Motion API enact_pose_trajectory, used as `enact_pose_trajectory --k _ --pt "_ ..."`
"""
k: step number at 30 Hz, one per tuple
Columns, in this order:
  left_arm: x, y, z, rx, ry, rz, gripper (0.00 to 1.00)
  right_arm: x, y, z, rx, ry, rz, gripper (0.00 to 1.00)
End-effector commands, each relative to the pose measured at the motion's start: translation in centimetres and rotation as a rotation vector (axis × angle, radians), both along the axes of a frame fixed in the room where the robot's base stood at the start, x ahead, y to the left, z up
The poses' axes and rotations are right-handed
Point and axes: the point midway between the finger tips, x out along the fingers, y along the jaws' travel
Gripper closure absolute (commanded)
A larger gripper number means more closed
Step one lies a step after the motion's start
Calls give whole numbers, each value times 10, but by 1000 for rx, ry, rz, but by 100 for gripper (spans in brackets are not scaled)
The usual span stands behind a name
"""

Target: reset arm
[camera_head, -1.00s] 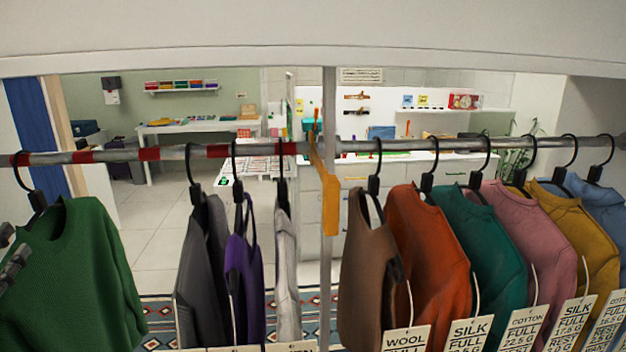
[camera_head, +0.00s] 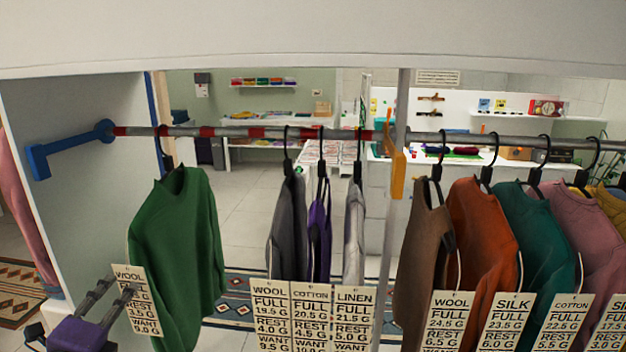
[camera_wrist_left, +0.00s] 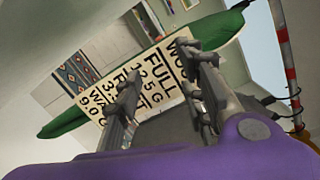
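My left gripper (camera_head: 120,288) is at the lower left of the head view, beside the green sweater (camera_head: 180,255) and its tag (camera_head: 137,300). Its two fingers are apart. In the left wrist view the open fingers (camera_wrist_left: 162,72) point toward the sweater's tag (camera_wrist_left: 128,90) and the green sweater (camera_wrist_left: 215,32) behind it. Nothing is seen held between them. The green sweater hangs upright from a black hanger on the rail. My right gripper is not in view.
The rail (camera_head: 345,135), with red bands on its left part, runs across the wardrobe to a blue end bracket (camera_head: 70,148). Gray, purple and white garments hang mid-left; several coloured ones hang right of the upright post (camera_head: 397,110). An orange piece (camera_head: 398,176) is at the post.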

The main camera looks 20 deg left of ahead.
Motion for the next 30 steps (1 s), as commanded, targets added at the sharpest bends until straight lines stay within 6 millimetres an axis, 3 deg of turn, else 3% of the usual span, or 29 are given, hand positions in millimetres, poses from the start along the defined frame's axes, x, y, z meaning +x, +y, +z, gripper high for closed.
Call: enact_pose_trajectory --k 1,6,11,15,18,21,24,27,30 --pt "-11 -10 -38 -156 13 19 63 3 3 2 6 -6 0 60" --pt "-49 -65 -151 -666 46 105 63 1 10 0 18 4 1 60" --pt "-91 -140 -240 -1087 87 224 63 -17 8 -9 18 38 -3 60" --pt "-130 -222 -298 -1410 130 339 63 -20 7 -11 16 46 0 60" --pt "-154 -281 -325 -1589 167 411 63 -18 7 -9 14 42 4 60" --pt "-172 -331 -339 -1707 200 456 63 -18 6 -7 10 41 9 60" --pt "-184 -365 -345 -1774 222 479 63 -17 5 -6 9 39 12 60" --pt "-191 -383 -347 -1803 230 493 63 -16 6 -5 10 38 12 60" --pt "-197 -385 -348 -1807 229 507 63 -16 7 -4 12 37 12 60"
